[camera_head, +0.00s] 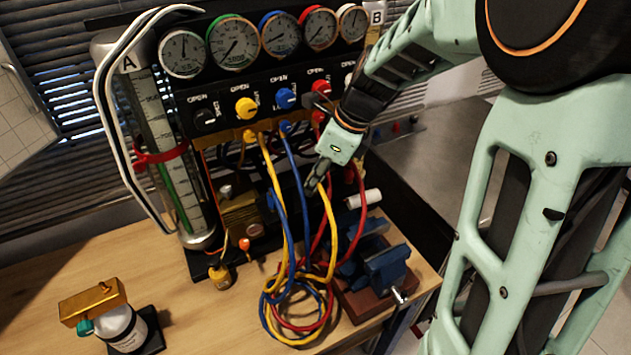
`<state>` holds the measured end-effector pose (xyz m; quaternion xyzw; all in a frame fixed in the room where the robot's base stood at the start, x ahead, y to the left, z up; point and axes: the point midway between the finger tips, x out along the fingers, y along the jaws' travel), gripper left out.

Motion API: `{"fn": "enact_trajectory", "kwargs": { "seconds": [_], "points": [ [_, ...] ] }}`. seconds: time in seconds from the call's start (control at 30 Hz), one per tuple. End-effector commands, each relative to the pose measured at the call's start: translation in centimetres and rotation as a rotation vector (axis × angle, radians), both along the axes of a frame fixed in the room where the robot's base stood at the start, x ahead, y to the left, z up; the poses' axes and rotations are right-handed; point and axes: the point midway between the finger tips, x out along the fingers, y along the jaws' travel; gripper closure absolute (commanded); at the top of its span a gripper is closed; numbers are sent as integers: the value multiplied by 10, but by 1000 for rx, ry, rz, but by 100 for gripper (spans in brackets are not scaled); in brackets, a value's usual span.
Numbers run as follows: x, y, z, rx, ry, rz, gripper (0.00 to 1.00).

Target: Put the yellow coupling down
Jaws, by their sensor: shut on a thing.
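My gripper (314,186) is in front of the gauge panel, pointing down, its fingers shut at the top end of a yellow hose (332,236). The yellow coupling at that end is mostly hidden by the fingers. It is held in the air above the bench, apart from the panel. The hose hangs down from the fingers into a loose coil (290,340) with the blue and red hoses. Another yellow line runs up from the coil to below the yellow knob (246,108).
The gauge panel (190,105) stands behind, beside a glass cylinder (165,150). A blue vise (385,268) is at the bench's right. A brass-topped bottle (122,325) stands at front left. The wooden bench (205,315) is bare between bottle and coil.

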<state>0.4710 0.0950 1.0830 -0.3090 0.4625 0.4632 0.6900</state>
Motion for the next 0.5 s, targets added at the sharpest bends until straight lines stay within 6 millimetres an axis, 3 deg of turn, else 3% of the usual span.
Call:
{"fn": "enact_trajectory", "kwargs": {
  "seconds": [0.17,0.2,0.3,0.5],
  "points": [
    [0,0,-4,0,0,-1,100],
    [0,0,-4,0,0,-1,82],
    [0,0,-3,0,0,-1,70],
    [0,0,-3,0,0,-1,66]
  ]
}}
